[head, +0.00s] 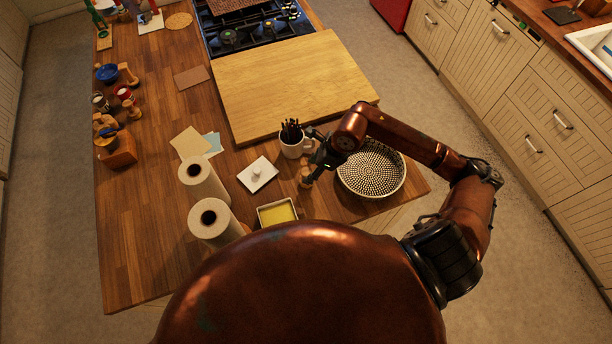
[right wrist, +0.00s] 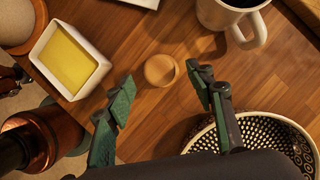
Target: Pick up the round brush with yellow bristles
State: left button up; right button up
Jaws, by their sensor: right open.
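A small round wooden piece (right wrist: 160,70), which looks like the top of the round brush, stands on the wooden counter in the right wrist view. It also shows in the head view (head: 305,176), partly beside my gripper. No yellow bristles can be made out on it. My right gripper (right wrist: 163,90) is open and empty. Its two green-padded fingers are spread to either side, with the round piece between and just beyond their tips. In the head view the right gripper (head: 314,170) is low over the counter. My left gripper is not in view.
A white mug (head: 291,149) with dark sticks stands behind the round piece. A patterned bowl (head: 371,167) is close on the right. A dish of butter (head: 277,212), a white lid (head: 257,174) and paper rolls (head: 210,219) lie to the left. A large board (head: 290,85) is farther back.

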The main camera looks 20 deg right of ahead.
aim_at(307, 172)
jog(key=shift+p+x, duration=0.45)
jog(key=shift+x, duration=1.5)
jog(key=shift+w+a, duration=0.1)
jog(key=shift+a, duration=0.05)
jog(key=shift+c, duration=0.5)
jog(key=c, duration=1.2)
jog(key=shift+r, duration=0.15)
